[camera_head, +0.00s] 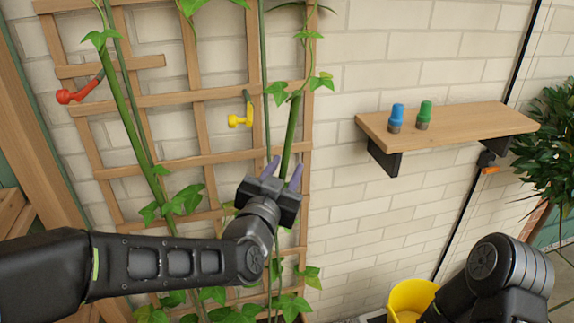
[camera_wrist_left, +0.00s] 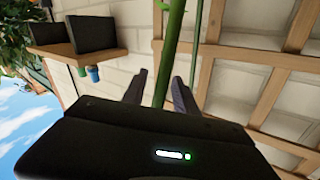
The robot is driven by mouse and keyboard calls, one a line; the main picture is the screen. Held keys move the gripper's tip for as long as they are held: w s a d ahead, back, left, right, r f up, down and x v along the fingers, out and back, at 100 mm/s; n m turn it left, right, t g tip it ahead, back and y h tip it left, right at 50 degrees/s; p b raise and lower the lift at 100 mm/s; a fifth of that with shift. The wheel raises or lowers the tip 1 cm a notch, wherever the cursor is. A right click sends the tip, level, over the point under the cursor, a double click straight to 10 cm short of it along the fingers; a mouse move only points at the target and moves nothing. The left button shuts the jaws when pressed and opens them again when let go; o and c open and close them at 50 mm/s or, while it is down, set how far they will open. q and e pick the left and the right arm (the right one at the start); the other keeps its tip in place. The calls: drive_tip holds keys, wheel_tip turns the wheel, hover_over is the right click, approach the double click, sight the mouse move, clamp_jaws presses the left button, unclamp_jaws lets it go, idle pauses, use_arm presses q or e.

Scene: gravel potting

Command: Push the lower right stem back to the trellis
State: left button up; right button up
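The right stem (camera_head: 291,130) is a thick green stalk in front of the right side of the wooden trellis (camera_head: 222,158), leaning slightly. My left gripper (camera_head: 283,171) is at its lower part, with two purple-grey fingers apart and pointing up. In the left wrist view the stem (camera_wrist_left: 169,60) runs up between the open fingertips (camera_wrist_left: 158,88), with gaps visible beside it. Trellis slats (camera_wrist_left: 208,45) show to its right there. My left gripper and wrist hide part of the lower stem in the head view. My right gripper is out of view; only its arm shows.
A red clip (camera_head: 78,91) and a yellow clip (camera_head: 240,116) are on the trellis. A wooden shelf (camera_head: 460,127) at right holds a blue clip-like piece (camera_head: 396,117) and a green one (camera_head: 424,114). A yellow bucket (camera_head: 408,298) stands below. Another stem (camera_head: 125,105) is at left.

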use_arm(q)
drive_tip(key=shift+w+d, duration=0.1)
drive_tip(key=shift+w, duration=0.6)
clamp_jaws()
idle(1.0)
